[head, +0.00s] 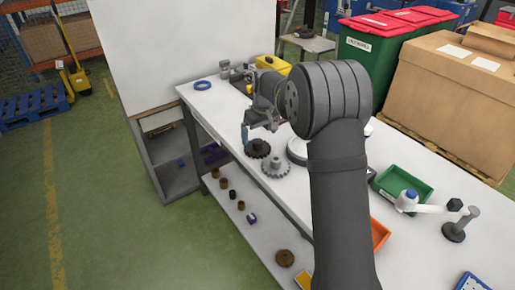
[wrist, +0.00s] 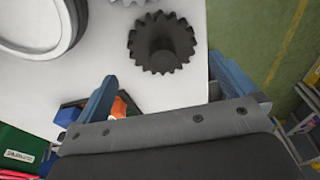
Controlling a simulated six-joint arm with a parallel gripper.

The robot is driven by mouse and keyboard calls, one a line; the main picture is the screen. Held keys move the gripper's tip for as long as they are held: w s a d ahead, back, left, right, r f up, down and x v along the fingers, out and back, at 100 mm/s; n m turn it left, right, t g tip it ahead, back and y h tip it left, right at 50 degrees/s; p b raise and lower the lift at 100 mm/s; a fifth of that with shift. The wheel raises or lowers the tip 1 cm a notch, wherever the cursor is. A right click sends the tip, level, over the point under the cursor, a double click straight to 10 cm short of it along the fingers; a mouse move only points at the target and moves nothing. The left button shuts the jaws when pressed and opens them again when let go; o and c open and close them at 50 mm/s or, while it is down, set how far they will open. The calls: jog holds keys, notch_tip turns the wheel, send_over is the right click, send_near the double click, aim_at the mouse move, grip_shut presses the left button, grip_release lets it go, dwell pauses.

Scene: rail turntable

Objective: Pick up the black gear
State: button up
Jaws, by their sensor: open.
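The black gear (head: 257,148) lies flat on the white table near its left edge. In the wrist view the black gear (wrist: 182,42) shows its toothed rim and a raised dark hub, ahead of and between my fingers. My gripper (wrist: 160,70) is open and empty, its two blue fingers spread wider than the gear. In the head view my gripper is above and close to the gear; one blue finger (head: 245,134) shows, and the other cannot be made out. The height gap is hard to judge.
A grey gear (head: 275,168) lies right beside the black gear. A round ring-shaped part (wrist: 38,48) lies to its left in the wrist view. A green tray (head: 405,178) and an orange tray (head: 379,235) stand farther right. A blue ring (head: 202,85) lies at the far left corner.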

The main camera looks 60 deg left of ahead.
aim_at(258, 141)
jog(key=f, duration=0.2)
jog(key=a+f, duration=0.1)
jog(key=f, duration=0.2)
jog(key=shift+s, duration=0.15)
jog(key=c, duration=1.1)
